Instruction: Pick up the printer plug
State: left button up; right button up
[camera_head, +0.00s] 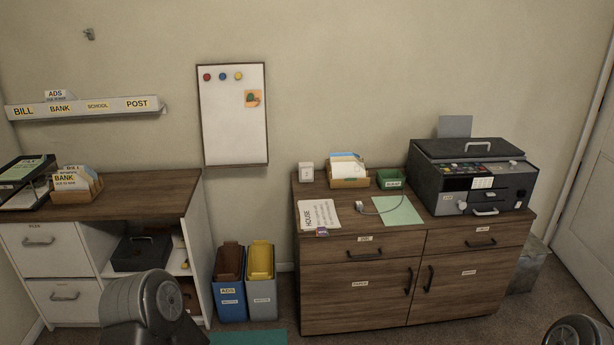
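A small white plug (359,204), which looks like the printer plug, lies on top of the wooden cabinet (316,240), at the left edge of a pale green sheet (398,212). A thin dark cable (385,212) runs from it over the sheet toward the black printer (472,175) at the cabinet's right end. A white box-shaped item (306,172), possibly a socket, stands at the cabinet's back left. Parts of my arms show at the bottom left and bottom right edges. Neither gripper's fingers are in view, and nothing touches the plug.
A paper headed HOUSE (319,215) lies left of the plug. A card box (348,182) and a green tray (390,179) stand behind it. Blue (230,299) and grey (262,303) bins stand between the cabinet and the left desk (150,190). A whiteboard (234,130) hangs above.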

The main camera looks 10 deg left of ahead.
aim_at(359, 206)
jog(key=i+l, duration=0.9)
jog(key=i+l+z, duration=0.15)
jog(key=i+l, duration=0.75)
jog(key=i, duration=0.1)
